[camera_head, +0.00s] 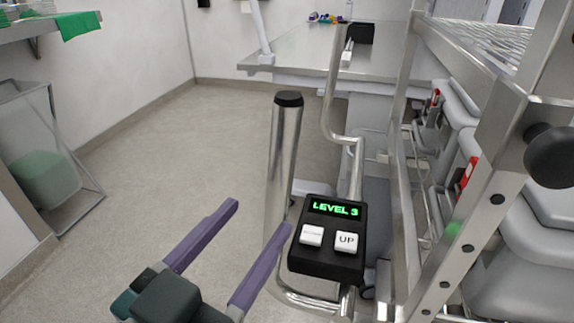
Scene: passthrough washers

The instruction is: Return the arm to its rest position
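My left gripper (232,224) is at the lower left centre of the head view, with two long purple fingers spread wide apart and nothing between them. Its right fingertip is close to the left edge of a black control box (325,264); I cannot tell whether they touch. The box has a green display (333,208) reading LEVEL 3, a white button marked UP (345,241) and another white button (311,235) whose label is too small to read. My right gripper is not in view.
A steel post (284,150) with a black cap stands behind the gripper. A metal rack (400,170) with grey containers fills the right side. A steel table (300,55) is at the back. A wire-frame bin (45,160) stands left. Open floor (170,150) lies between.

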